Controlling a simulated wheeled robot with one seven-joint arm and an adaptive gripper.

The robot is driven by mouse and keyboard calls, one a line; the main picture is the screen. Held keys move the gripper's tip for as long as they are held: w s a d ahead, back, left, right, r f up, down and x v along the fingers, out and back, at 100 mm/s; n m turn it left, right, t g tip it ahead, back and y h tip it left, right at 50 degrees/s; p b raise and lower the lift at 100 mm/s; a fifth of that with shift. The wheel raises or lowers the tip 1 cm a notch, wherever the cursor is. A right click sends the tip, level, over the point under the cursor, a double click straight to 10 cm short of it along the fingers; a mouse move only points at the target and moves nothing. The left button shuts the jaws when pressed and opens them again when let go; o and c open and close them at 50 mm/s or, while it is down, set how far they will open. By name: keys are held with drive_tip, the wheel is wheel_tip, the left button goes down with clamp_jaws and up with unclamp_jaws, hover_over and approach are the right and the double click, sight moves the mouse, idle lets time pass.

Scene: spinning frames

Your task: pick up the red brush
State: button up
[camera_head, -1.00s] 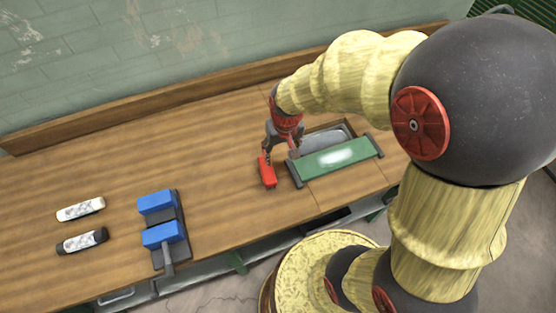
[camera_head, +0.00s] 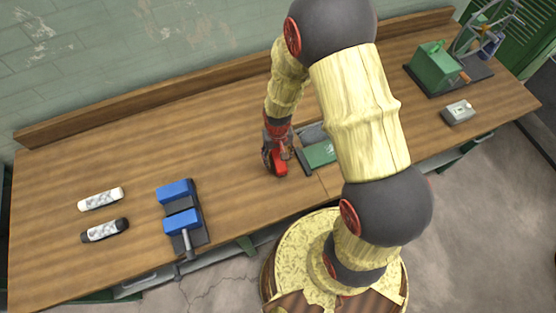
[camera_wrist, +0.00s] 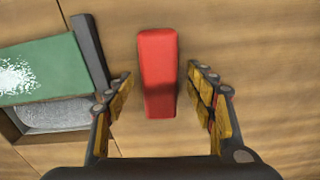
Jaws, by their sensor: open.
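The red brush (camera_wrist: 158,75) is a red block lying on the wooden table. In the wrist view it lies between the two fingers of my gripper (camera_wrist: 160,95), with a gap on each side. My gripper is open, with nothing held. In the head view my gripper (camera_head: 276,165) points down over the red brush (camera_head: 279,169), which is partly hidden by the fingers.
A green board (camera_head: 320,153) over a grey tray (camera_wrist: 55,115) lies close beside the brush. A green machine (camera_head: 436,66) stands far right.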

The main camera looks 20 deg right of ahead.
drive_tip(key=shift+f, duration=0.55)
drive_tip(key=shift+c, duration=0.4)
drive_tip(key=c, duration=1.1)
drive_tip(key=shift+c, duration=0.5)
drive_tip(key=shift+r, duration=0.1)
